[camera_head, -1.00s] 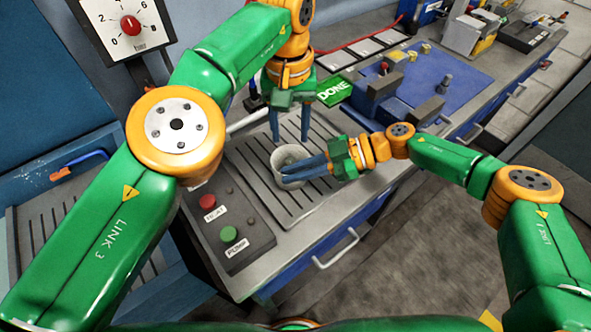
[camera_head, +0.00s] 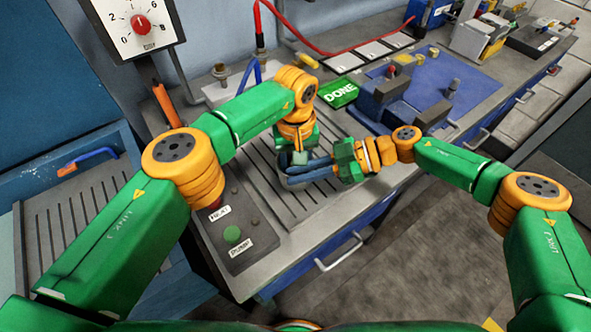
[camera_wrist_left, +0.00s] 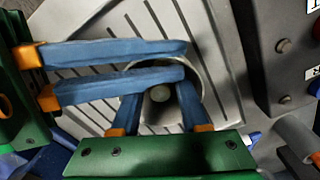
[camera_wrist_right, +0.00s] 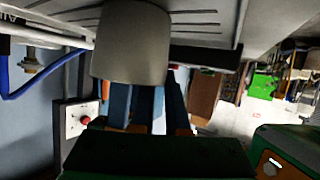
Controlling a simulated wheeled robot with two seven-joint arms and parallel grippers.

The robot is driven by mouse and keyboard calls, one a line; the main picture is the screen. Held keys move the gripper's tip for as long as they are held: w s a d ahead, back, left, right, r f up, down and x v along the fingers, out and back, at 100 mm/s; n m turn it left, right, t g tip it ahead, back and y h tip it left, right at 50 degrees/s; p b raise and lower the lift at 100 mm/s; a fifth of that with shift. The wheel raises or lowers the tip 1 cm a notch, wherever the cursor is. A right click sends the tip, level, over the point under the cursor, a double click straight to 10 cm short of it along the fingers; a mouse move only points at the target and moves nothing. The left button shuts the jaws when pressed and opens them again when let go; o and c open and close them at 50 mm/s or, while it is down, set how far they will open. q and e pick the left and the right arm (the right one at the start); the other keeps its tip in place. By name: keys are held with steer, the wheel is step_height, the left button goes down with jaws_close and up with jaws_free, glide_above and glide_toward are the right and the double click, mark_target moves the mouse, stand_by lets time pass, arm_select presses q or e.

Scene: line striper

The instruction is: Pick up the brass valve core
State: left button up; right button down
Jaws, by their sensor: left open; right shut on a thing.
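A grey cup (camera_wrist_right: 130,45) stands on or just above the grooved metal drain plate (camera_wrist_left: 140,20). My right gripper (camera_head: 285,178) is shut on the cup, its two blue fingers reaching across near the rim. My left gripper (camera_wrist_left: 158,92) is open and points down at the cup, its fingertips at or inside the mouth. Between them a small round pale end (camera_wrist_left: 160,93) shows inside the cup. It may be the valve core, but its brass colour cannot be made out. In the head view the cup is mostly hidden by my grippers.
A panel with a green button (camera_head: 232,234) lies left of the drain plate. A green DONE sign (camera_head: 338,92) and a blue mat (camera_head: 470,85) with a vise (camera_head: 392,100) are to the right. A dial box (camera_head: 135,24) stands at the back left.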

arm_select(q)
steer(key=shift+f, duration=0.55)
jaws_close()
steer(key=shift+r, duration=0.15)
step_height(320, 180, up, 10)
steer(key=shift+f, duration=0.1)
arm_select(e)
steer(key=c, duration=0.8)
jaws_free()
steer(key=shift+c, duration=0.2)
